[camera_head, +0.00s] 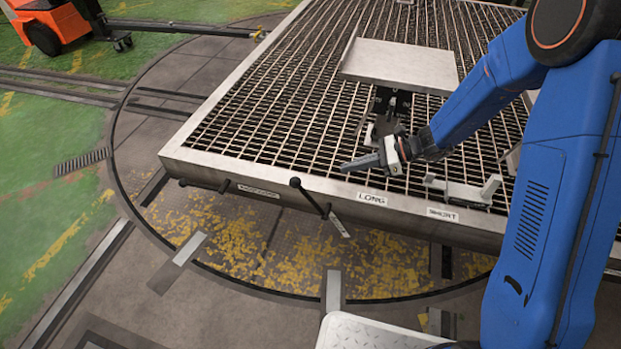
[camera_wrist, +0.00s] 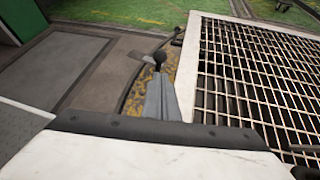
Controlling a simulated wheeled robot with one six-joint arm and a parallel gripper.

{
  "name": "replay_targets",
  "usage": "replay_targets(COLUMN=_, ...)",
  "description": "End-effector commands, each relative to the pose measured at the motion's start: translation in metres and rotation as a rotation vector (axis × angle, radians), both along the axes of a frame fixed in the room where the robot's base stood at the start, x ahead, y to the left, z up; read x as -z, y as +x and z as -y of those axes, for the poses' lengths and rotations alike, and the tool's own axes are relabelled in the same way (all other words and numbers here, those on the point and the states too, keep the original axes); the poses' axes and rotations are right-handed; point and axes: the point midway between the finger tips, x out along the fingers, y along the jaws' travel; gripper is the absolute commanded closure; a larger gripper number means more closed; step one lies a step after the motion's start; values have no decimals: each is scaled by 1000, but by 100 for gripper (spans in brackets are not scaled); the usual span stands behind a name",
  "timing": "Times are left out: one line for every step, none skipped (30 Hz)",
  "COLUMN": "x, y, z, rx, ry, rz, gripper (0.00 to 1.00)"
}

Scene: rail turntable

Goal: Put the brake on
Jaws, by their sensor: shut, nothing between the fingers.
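A black lever with a ball knob (camera_head: 295,182) stands tilted at the front edge of the grated platform (camera_head: 460,226). A small pale plate (camera_head: 338,226) hangs by its lower end; its lettering is too small to read. I cannot tell for certain that this lever is the brake. My gripper (camera_head: 343,167) is shut and empty, above the platform's front edge, to the right of the knob and apart from it in the head view. In the wrist view my shut fingers (camera_wrist: 162,82) point toward the dark knob (camera_wrist: 160,57), just beyond their tips.
A second dark handle (camera_head: 205,185) sticks out at the platform's left front. Labels reading LONG (camera_head: 371,199) and SHORT (camera_head: 442,214) are on the front edge. A metal bracket (camera_head: 465,190) and a raised plate (camera_head: 400,65) stand on the grating. An orange vehicle (camera_head: 45,22) is far left.

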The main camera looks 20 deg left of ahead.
Motion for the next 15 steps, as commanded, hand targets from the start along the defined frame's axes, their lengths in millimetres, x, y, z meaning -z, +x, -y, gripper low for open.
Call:
replay_targets(x=0, y=0, z=0, rx=0, ry=0, rz=0, gripper=100)
replay_targets(x=0, y=0, z=0, rx=0, ry=0, rz=0, gripper=100)
replay_targets(x=1, y=0, z=-1, rx=0, ry=0, rz=0, gripper=100)
replay_targets(x=1, y=-1, z=-2, rx=-1, ry=0, rz=0, gripper=100)
replay_targets(x=2, y=-1, z=-4, rx=-1, ry=0, rz=0, gripper=100)
replay_targets(x=4, y=-2, z=-7, rx=-2, ry=0, rz=-1, gripper=100)
replay_targets(x=5, y=-3, z=-9, rx=-2, ry=0, rz=-1, gripper=100)
replay_targets(x=7, y=-3, z=-12, rx=-3, ry=0, rz=-1, gripper=100)
replay_targets(x=9, y=-5, z=-17, rx=-2, ry=0, rz=-2, gripper=100)
replay_targets(x=11, y=-6, z=-21, rx=-3, ry=0, rz=-1, gripper=100)
replay_targets(x=13, y=-7, z=-26, rx=-4, ry=0, rz=-2, gripper=100)
replay_targets(x=16, y=-8, z=-31, rx=-4, ry=-1, rz=-1, gripper=100)
replay_targets(x=19, y=-9, z=-36, rx=-3, ry=-1, rz=0, gripper=100)
replay_targets(x=22, y=-10, z=-41, rx=-4, ry=-1, rz=-1, gripper=100)
replay_targets(x=25, y=-12, z=-47, rx=-4, ry=-2, rz=-2, gripper=100)
